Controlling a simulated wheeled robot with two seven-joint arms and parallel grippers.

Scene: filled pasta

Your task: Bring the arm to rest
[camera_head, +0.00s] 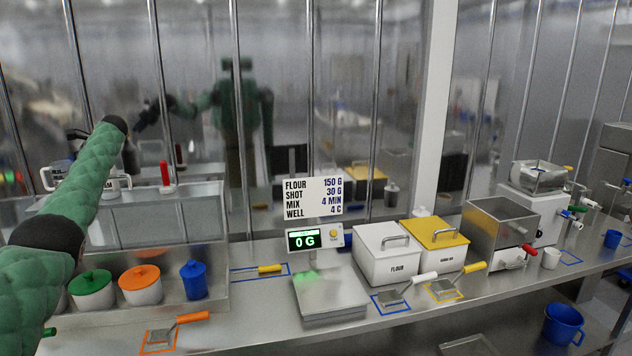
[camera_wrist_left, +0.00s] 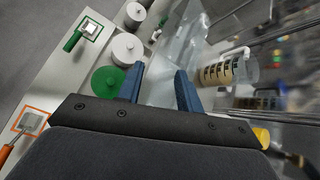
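My left arm (camera_head: 75,200) comes in from the left of the head view and is raised over the left end of the counter. Its gripper is mostly hidden behind the arm there. In the left wrist view the two blue fingers of my left gripper (camera_wrist_left: 160,88) stand apart with nothing between them. A green-lidded pot (camera_wrist_left: 112,82) lies beyond the left fingertip, and a labelled clear container (camera_wrist_left: 228,70) is to the right of the fingers. My right gripper is in neither view.
Several scoops lie along the front. A glazed wall with metal bars stands behind, reflecting a robot.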

